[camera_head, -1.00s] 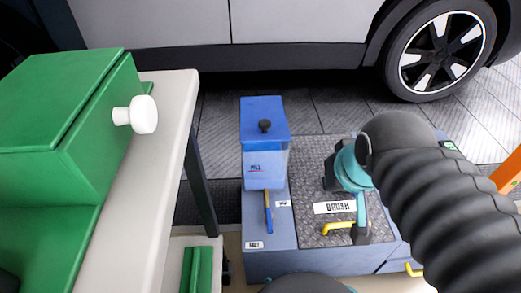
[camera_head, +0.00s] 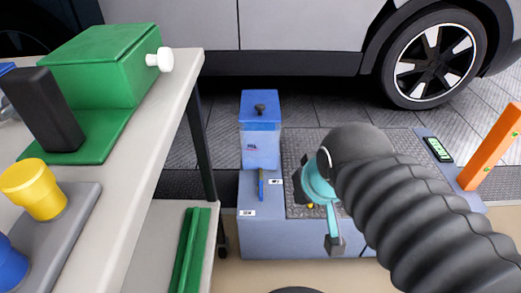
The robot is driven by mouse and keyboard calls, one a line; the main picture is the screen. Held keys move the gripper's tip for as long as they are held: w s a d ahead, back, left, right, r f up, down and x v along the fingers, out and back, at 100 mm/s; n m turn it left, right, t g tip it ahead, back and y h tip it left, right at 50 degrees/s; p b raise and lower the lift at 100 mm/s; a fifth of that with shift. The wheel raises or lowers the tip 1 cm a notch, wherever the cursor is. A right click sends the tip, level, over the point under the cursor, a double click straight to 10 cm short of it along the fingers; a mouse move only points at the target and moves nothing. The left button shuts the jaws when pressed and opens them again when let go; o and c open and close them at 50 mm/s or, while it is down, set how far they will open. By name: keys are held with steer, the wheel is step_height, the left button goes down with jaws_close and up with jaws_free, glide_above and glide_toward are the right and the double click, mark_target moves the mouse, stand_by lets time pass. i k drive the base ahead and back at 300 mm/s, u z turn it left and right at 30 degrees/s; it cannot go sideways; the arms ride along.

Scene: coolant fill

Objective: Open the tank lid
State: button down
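The tank (camera_head: 261,150) is a blue, partly see-through box on the left end of a blue-grey cart. Its flat blue lid (camera_head: 260,98) lies shut on top, with a small dark knob (camera_head: 260,109) in the middle. My gripper (camera_head: 317,215) is teal with dark finger pads. It is to the right of the tank and nearer to me, over the cart's dark plate. Its fingers are spread apart with nothing visible between them. My black ribbed arm hides part of the plate.
A pale table (camera_head: 150,165) at the left bears a green box (camera_head: 100,65) with a white knob, a dark upright block (camera_head: 45,108) and a yellow cylinder (camera_head: 33,188). A blue lever (camera_head: 261,185) is below the tank. A car stands behind. An orange post (camera_head: 492,147) is at right.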

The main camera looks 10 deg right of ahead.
mark_target(256, 106)
steer(key=u, duration=0.05)
steer(key=k, duration=2)
steer(key=z, duration=0.35)
steer(key=i, duration=1.5)
steer(key=z, duration=0.05)
